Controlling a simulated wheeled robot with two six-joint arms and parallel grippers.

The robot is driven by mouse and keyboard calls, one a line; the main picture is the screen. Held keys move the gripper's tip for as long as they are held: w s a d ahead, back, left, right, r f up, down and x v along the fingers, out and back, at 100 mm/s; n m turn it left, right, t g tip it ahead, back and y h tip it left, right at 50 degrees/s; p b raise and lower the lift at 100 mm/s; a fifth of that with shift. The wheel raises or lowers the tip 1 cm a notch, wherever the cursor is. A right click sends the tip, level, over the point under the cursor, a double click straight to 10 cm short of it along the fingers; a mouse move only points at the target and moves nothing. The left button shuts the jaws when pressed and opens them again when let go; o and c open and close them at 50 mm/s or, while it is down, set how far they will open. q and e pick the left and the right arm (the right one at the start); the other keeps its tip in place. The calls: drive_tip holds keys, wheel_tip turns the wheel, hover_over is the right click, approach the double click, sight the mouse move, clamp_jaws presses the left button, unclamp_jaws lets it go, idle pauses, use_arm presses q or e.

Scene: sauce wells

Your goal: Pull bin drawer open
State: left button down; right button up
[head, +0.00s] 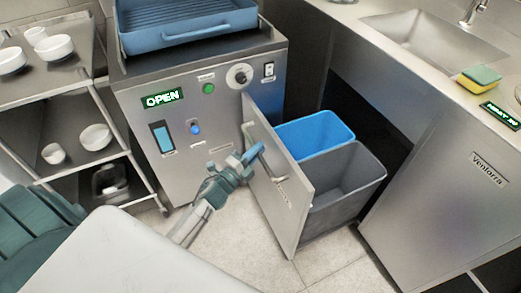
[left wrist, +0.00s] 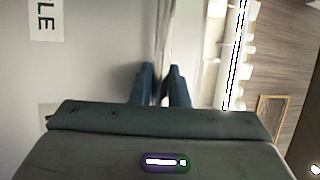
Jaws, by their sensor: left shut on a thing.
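The bin drawer front (head: 290,200) is a steel panel that stands well out from the cabinets. Behind it a blue bin (head: 315,133) and a grey bin (head: 345,178) show, both with open tops. The drawer's bar handle (head: 272,170) is on the panel's outer face. My left gripper (head: 246,158) is at the upper end of this handle, shut on it. In the left wrist view the two dark fingers (left wrist: 162,88) close around the thin upright bar (left wrist: 163,45). My right gripper is not in view.
A steel machine (head: 200,120) with an OPEN sign and a blue tray (head: 190,22) stands left of the drawer. A shelf cart (head: 75,92) with white bowls is farther left. A sink counter (head: 425,85) is at right. Tiled floor (head: 335,262) is free in front.

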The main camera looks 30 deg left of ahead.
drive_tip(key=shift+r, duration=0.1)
use_arm(q)
drive_tip(key=c, duration=1.4)
unclamp_jaws()
